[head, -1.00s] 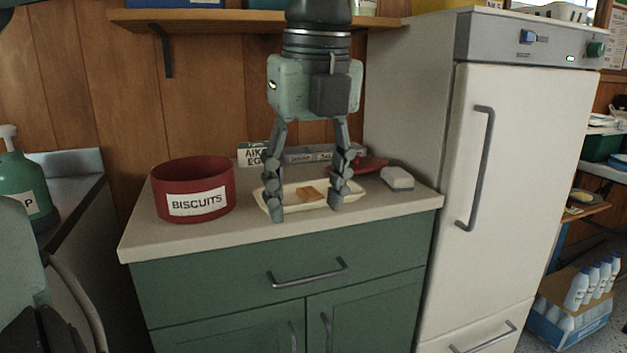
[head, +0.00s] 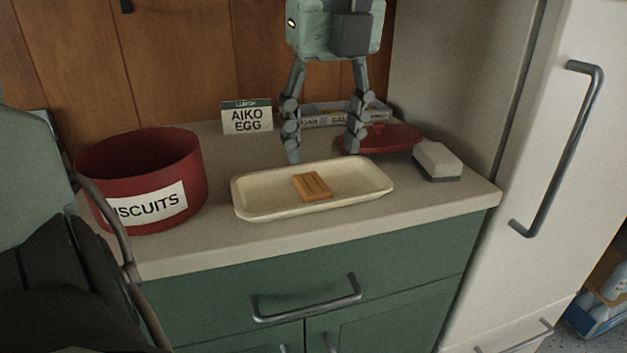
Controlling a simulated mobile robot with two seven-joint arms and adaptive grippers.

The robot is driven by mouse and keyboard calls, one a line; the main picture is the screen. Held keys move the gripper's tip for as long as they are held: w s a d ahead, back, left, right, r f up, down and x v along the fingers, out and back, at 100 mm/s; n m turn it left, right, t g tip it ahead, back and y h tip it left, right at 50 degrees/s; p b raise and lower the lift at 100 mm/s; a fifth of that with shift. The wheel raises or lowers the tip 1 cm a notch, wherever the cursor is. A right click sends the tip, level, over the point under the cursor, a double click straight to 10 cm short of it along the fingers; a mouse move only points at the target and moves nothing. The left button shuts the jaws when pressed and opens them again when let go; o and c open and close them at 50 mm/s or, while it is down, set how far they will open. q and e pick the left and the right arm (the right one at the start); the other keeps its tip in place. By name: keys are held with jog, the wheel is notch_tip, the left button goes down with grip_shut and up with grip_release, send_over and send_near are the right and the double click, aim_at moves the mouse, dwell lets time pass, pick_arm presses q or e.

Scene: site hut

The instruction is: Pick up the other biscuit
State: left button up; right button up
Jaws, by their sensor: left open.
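One orange-brown oblong biscuit (head: 312,186) lies flat in the middle of a shallow cream tray (head: 257,206) on the worktop. My left gripper (head: 324,152) hangs fingers down, open and empty, its two fingers apart. In the picture its fingertips are above the biscuit, near the tray's back rim; their exact height is hard to tell. A round red tin (head: 100,197) with a biscuits label stands left of the tray; its floor is hidden behind its front wall. My right gripper is not in view.
A lunch sign (head: 247,117) and a grey box (head: 318,117) stand behind the tray. A red lid (head: 395,137) and a pale block with a dark base (head: 437,161) lie to the right. A white fridge (head: 520,130) borders the worktop's right side.

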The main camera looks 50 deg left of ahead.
aim_at(312, 183)
pick_arm(q)
jog(key=f, duration=0.2)
jog(key=a+f, duration=0.1)
jog(key=f, duration=0.1)
jog(key=a+f, duration=0.1)
jog(key=shift+s+f, duration=0.1)
jog(key=shift+f, duration=0.3)
jog(key=c, duration=0.9)
